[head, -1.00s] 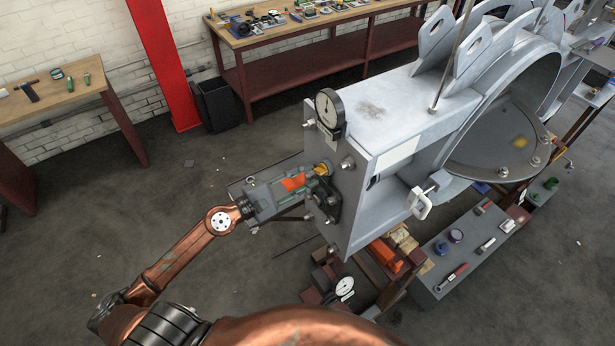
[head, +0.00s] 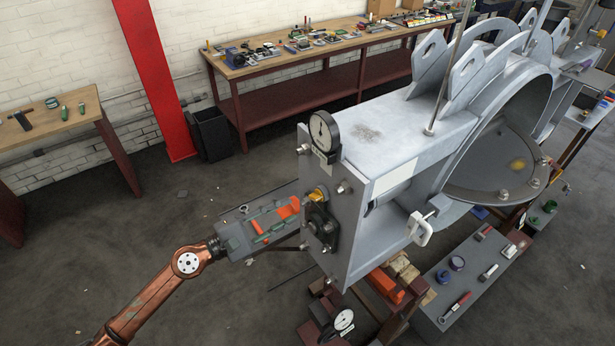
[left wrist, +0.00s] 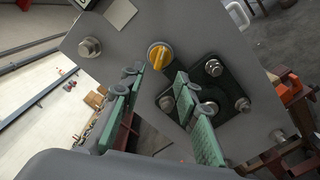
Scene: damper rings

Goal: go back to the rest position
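My left gripper (head: 276,224) is left of the grey housing (head: 385,150) in the head view, apart from its end plate. In the left wrist view its two green-padded fingers (left wrist: 158,82) are spread, with nothing held between them. A yellow knob (head: 318,194) sits on the end plate. It also shows in the left wrist view (left wrist: 160,54), beyond the fingertips. A dark bolted flange (head: 321,228) is below the knob, and it shows in the left wrist view (left wrist: 215,88), partly hidden by the right finger. My right gripper is not in view.
A dial gauge (head: 324,132) stands on the housing's near top corner. A grey cart top (head: 450,300) with small parts is at lower right. A workbench (head: 235,62) and a red post (head: 155,80) are behind. The floor on the left is largely clear.

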